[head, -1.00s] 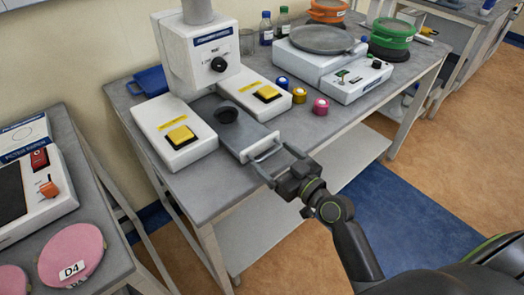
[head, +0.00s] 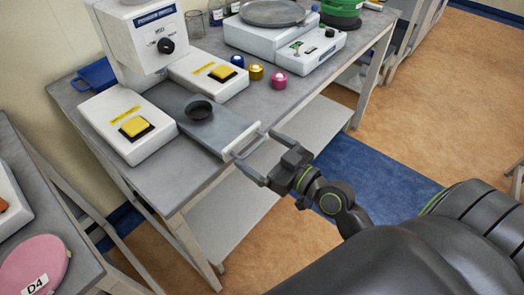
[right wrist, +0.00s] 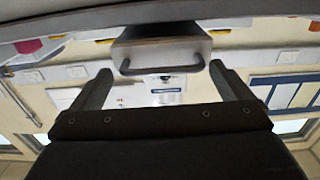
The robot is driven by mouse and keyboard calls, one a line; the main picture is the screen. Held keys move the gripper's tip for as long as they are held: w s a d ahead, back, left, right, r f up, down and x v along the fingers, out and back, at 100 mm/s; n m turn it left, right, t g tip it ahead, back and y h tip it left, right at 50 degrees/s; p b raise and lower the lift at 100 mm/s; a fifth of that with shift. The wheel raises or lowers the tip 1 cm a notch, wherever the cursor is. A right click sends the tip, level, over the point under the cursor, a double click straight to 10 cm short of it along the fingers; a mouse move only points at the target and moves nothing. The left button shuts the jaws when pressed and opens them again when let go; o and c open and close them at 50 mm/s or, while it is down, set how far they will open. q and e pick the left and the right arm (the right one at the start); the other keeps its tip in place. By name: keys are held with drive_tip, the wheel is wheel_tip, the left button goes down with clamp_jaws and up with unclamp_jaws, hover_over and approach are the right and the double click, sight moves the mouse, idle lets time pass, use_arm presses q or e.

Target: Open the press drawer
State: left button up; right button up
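The press (head: 150,40) is a white machine at the back left of the table, with a black knob and two white side blocks. Its grey drawer (head: 222,128), with a dark round cup (head: 199,110) on it, sticks out between the blocks toward the table's front edge. A U-shaped handle (head: 245,145) is on its front end; it also shows in the right wrist view (right wrist: 163,70). My left gripper is not in view.
The side blocks carry yellow buttons (head: 135,126). Blue, yellow and pink small pots (head: 279,81) stand right of the drawer, near a white balance (head: 290,45). A second bench (head: 80,255) is at the left. Open floor lies in front of the table.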

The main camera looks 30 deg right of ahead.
idle(0.3)
drive_tip(key=b+v, duration=0.4)
drive_tip(key=v, duration=1.3)
drive_tip(key=shift+s, duration=0.2)
drive_tip(key=shift+d, duration=0.1)
